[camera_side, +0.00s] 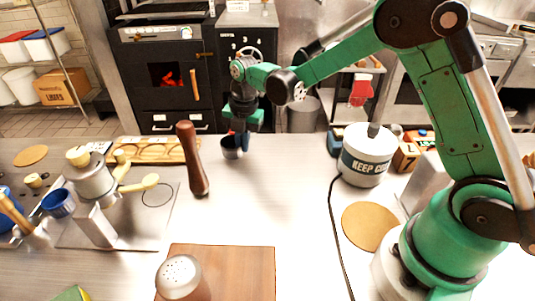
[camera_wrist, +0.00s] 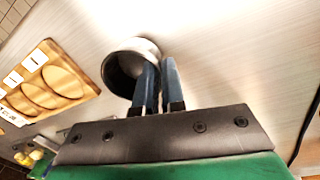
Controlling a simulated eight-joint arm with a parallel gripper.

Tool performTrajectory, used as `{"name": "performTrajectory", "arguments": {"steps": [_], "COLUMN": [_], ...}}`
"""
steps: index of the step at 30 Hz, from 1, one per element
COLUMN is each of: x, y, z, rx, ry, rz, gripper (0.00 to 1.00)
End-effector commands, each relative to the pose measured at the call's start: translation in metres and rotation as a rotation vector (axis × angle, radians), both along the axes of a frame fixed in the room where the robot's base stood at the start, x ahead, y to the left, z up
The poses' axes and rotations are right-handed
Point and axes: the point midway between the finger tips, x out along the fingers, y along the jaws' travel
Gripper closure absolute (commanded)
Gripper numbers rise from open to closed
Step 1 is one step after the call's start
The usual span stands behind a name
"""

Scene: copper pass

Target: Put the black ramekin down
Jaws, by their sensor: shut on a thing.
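The black ramekin (camera_side: 230,147) is a small dark cup at the far middle of the steel counter in the side view. My gripper (camera_side: 240,137) points down beside it, shut on its wall. In the wrist view the ramekin (camera_wrist: 127,68) shows its dark hollow and pale rim, and my two blue fingers (camera_wrist: 158,85) pinch its right side. The ramekin is at or just above the counter; I cannot tell whether it touches.
A wooden tray with round hollows (camera_side: 160,151) lies left of the ramekin. A brown pepper mill (camera_side: 192,160) stands near it. A white canister (camera_side: 366,158) with a cord is to the right. A wooden board (camera_side: 235,270) lies in front. The middle counter is clear.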

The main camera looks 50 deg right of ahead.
Motion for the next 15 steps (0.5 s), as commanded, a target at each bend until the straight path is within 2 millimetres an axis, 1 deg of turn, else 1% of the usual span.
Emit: {"name": "performTrajectory", "arguments": {"steps": [1, 3, 14, 15], "x": [0.0001, -0.0001, -0.0001, -0.0001], "y": [0.0, 0.0, 0.0, 0.0], "z": [-0.0069, -0.0125, -0.0161, -0.0164], "rx": [0.0, 0.0, 0.0, 0.0], "ry": [0.0, 0.0, 0.0, 0.0], "rz": [0.0, 0.0, 0.0, 0.0], "gripper": [1.0, 1.0, 1.0, 0.89]}}
